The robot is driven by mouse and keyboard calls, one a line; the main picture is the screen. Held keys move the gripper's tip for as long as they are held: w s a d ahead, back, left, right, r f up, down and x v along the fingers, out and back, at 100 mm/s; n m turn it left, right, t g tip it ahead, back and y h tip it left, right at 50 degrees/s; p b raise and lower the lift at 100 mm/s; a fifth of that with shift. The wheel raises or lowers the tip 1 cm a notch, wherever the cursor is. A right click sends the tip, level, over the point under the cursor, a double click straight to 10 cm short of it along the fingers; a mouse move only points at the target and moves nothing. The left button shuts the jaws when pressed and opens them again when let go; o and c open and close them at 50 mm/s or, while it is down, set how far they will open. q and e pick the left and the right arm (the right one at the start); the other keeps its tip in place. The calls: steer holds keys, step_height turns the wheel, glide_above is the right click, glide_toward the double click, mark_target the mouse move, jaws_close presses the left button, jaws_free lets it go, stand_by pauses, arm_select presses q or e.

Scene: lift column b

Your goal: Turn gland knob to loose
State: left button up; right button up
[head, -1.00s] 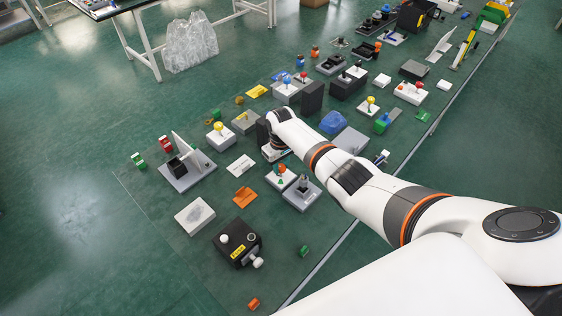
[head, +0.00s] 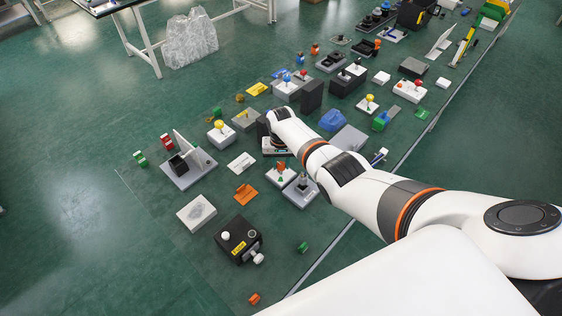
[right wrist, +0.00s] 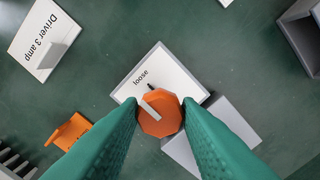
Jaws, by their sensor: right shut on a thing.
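The orange, eight-sided gland knob (right wrist: 160,113) sits on a white plate (right wrist: 180,72) marked "loose" in the right wrist view. A pale pointer line on the knob points to the upper left, a little left of a short dark mark beside the word. My right gripper (right wrist: 161,115) is shut on the knob, one green finger on each side. In the head view, my right gripper (head: 277,148) is low over the bench items, and the fingers are hard to make out there. My left gripper is not in view.
A grey block (right wrist: 232,122) adjoins the plate. An orange bracket (right wrist: 68,131) and a "Driver 3 amp" card (right wrist: 45,38) lie to the left. Many small fixtures crowd the strip beyond.

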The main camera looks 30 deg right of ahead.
mark_target(281, 165)
stand_by(0.4)
steer(key=o, duration=1)
steer(key=shift+c, duration=0.2)
steer(key=shift+r, duration=0.15)
steer(key=shift+r, duration=0.35)
step_height(281, 165, up, 11)
steer(key=shift+p, duration=0.45)
